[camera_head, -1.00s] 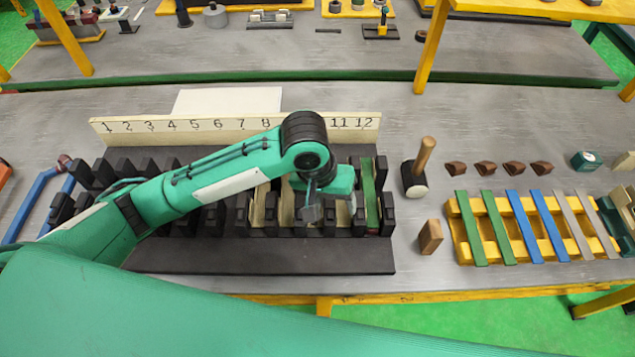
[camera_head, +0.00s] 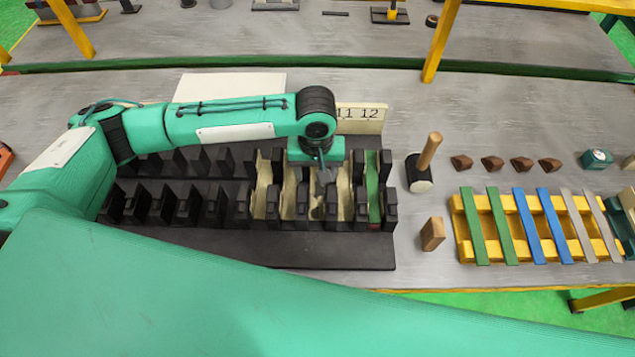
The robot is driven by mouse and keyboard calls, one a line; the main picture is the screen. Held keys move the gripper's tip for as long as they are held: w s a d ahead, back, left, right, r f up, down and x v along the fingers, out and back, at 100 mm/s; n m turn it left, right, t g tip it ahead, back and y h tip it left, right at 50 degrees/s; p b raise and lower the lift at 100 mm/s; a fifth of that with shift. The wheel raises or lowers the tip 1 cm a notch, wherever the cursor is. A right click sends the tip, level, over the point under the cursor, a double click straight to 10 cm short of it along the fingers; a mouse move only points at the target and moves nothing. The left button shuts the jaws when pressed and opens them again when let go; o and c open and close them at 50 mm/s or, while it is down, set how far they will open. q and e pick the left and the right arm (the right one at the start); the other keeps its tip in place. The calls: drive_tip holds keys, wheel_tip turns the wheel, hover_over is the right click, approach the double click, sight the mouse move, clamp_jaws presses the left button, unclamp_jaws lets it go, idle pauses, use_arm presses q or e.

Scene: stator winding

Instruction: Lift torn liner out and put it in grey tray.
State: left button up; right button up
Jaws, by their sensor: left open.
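The black slotted stator block (camera_head: 290,248) lies along the bench. Several cream liners sit in its right-hand slots, with a green strip (camera_head: 373,190) in the slot at the far right. My left gripper (camera_head: 322,172) is open above the slots, pointing down, just left of the green strip. Below its fingers, a cream liner (camera_head: 317,203) shows an uneven dark patch; the gripper partly hides it, so I cannot tell for sure that it is torn. I cannot make out a grey tray. My right gripper is not in view.
The number board (camera_head: 360,117) stands behind the block, mostly hidden by my left arm. A mallet (camera_head: 424,165), a wooden block (camera_head: 433,234), several brown wedges and a yellow rack (camera_head: 460,225) of coloured strips lie to the right. Bare bench lies behind the wedges.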

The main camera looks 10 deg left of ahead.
sight(317, 193)
use_arm(q)
wheel_tip(317, 193, down, 6)
drive_tip(key=shift+d+r+p, duration=0.15)
drive_tip(key=shift+r+p, duration=0.05)
drive_tip(key=shift+p, duration=0.75)
drive_tip(key=shift+f, duration=0.3)
drive_tip(key=c, duration=0.8)
